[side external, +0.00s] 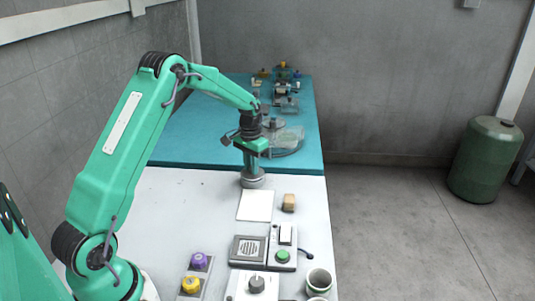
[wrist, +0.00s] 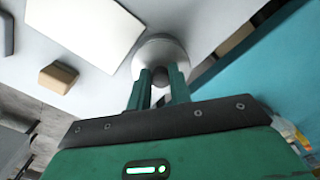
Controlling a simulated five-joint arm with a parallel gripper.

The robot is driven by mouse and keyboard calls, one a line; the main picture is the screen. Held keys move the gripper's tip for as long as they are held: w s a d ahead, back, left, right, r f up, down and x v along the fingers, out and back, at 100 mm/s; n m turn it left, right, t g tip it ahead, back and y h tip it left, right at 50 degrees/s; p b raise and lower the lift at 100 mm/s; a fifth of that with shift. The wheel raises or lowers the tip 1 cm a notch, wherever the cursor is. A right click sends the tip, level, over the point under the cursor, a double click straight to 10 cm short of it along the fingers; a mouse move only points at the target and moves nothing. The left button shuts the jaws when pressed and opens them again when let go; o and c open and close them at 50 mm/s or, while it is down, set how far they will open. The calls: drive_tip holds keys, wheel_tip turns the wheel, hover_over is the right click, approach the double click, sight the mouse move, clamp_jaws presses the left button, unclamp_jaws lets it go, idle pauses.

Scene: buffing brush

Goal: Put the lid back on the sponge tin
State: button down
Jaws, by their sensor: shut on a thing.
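My gripper (side external: 252,168) points down at the far end of the white table, near the teal surface. It is shut on the dark knob of a pale grey round lid (side external: 252,183). In the wrist view, my gripper (wrist: 160,78) has one finger on each side of the knob, and the lid (wrist: 158,50) spreads out beyond them. I cannot tell whether the lid touches the table or what lies under it. An open round grey container (side external: 319,281), possibly the sponge tin, stands at the table's near right edge, apart from my gripper.
A white sheet (side external: 255,206) and a tan block (side external: 289,202) lie close to the lid. Nearer are a grille box (side external: 248,249), a green-button box (side external: 283,254), a dial box (side external: 257,285) and purple (side external: 199,260) and yellow (side external: 191,284) knobs. Clear brush-bench items (side external: 284,140) stand behind.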

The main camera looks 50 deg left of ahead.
idle(0.3)
drive_tip(key=c, duration=0.7)
unclamp_jaws()
drive_tip(key=shift+r, duration=0.1)
drive_tip(key=shift+r, duration=3.4)
clamp_jaws()
